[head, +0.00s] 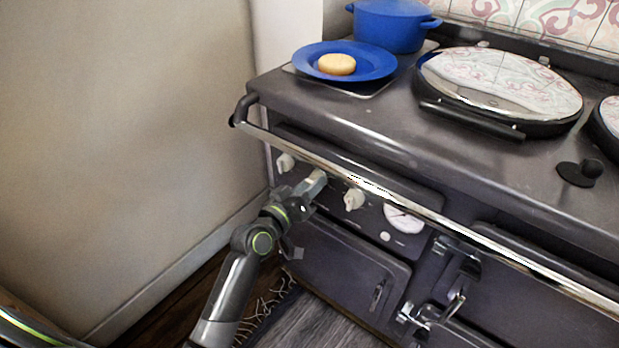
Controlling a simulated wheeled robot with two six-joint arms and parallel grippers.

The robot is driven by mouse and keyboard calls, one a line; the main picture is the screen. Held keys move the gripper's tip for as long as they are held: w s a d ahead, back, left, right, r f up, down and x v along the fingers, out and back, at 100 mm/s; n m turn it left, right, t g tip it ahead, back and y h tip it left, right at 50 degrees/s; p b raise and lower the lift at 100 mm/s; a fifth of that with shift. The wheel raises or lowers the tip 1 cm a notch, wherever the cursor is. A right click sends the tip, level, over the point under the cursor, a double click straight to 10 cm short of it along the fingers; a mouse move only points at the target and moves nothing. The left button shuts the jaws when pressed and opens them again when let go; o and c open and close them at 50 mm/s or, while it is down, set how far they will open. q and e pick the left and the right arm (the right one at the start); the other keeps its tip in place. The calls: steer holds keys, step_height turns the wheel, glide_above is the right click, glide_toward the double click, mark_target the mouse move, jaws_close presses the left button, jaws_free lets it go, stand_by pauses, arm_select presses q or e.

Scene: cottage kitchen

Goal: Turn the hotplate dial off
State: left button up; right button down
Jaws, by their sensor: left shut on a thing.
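A row of pale dials sits on the dark front panel of the range cooker, under its chrome rail. The left dial (285,162) and the right dial (354,199) are in plain view. My left gripper (312,186) is at the middle dial (320,175), between those two, and is shut on it. The jaws hide most of this dial, so its pointing direction cannot be told. My right gripper is not in view.
The chrome rail (400,200) runs just above the dials. A round gauge (403,219) is to their right. On the cooker top are a blue plate (318,60) with a yellow round item (337,64), a blue pot (391,25) and a round lid (500,82). A wall (120,130) stands close on the left.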

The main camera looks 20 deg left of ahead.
arm_select(q)
steer(key=n+p, duration=0.2)
steer(key=n, duration=0.1)
steer(key=shift+n+p, duration=0.3)
steer(key=shift+n, duration=0.1)
steer(key=n+p, duration=0.1)
steer(key=n, duration=0.2)
steer(key=n+p, duration=0.2)
steer(key=n, duration=0.1)
steer(key=shift+a+g+h, duration=0.1)
steer(key=shift+g+h, duration=0.2)
steer(key=shift+f+n+h+p, duration=0.15)
steer(key=shift+n+p, duration=0.3)
steer(key=shift+n, duration=1.25)
steer(key=shift+n+h+p, duration=0.25)
steer(key=shift+n+p, duration=0.2)
steer(key=shift+n, duration=1.25)
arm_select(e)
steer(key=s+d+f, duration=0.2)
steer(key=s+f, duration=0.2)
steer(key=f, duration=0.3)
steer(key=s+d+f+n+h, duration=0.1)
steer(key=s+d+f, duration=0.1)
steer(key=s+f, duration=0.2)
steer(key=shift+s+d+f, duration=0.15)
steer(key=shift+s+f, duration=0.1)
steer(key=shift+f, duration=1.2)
arm_select(q)
steer(key=o, duration=1)
